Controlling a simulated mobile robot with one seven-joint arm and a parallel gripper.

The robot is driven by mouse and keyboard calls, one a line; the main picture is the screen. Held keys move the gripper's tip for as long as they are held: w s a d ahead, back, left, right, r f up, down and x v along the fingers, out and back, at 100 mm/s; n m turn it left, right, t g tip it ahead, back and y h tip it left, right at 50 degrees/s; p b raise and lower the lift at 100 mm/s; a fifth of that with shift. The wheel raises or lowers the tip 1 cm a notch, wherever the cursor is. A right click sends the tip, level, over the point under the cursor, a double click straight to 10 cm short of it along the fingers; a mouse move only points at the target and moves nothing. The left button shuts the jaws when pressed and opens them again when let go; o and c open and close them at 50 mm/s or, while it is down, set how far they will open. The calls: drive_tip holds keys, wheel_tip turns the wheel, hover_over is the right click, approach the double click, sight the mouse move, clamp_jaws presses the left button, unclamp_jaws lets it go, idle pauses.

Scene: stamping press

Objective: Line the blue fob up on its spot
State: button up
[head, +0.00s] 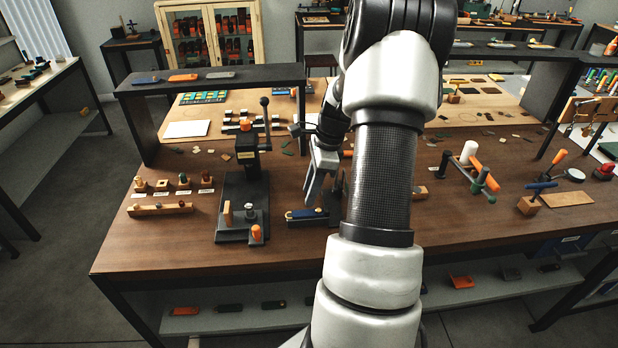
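My gripper (309,193) points down just behind and above the blue piece. Its fingers appear as one grey shape from this side, so I cannot tell whether they are apart or touch anything. Another blue fob-shaped piece (146,80) lies on the raised dark shelf, left of an orange one (183,77) and a grey one (220,75).
A black lever press (242,200) stands left of my gripper. Stamps in a wooden rack (160,208) stand farther left. A clamp frame (470,172) and a small wooden block (528,205) are on the right. My arm hides the table's middle. The front left tabletop is clear.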

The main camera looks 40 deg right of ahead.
sight(309, 212)
drive_tip(key=b+x, duration=0.1)
drive_tip(key=x, duration=0.1)
drive_tip(key=d+b+x, duration=0.1)
drive_tip(key=x, duration=0.1)
drive_tip(key=b+x, duration=0.2)
drive_tip(key=shift+s+d+f, duration=0.1)
drive_tip(key=shift+s+f, duration=0.25)
drive_tip(key=shift+f, duration=0.05)
drive_tip(key=c, duration=0.5)
drive_tip(key=o, duration=1)
drive_tip(key=shift+c, duration=0.2)
drive_tip(key=shift+r, duration=0.15)
drive_tip(key=v, duration=1.7)
drive_tip(key=shift+p, duration=0.4)
drive_tip(key=shift+s+d+r, duration=0.1)
drive_tip(key=shift+s, duration=0.05)
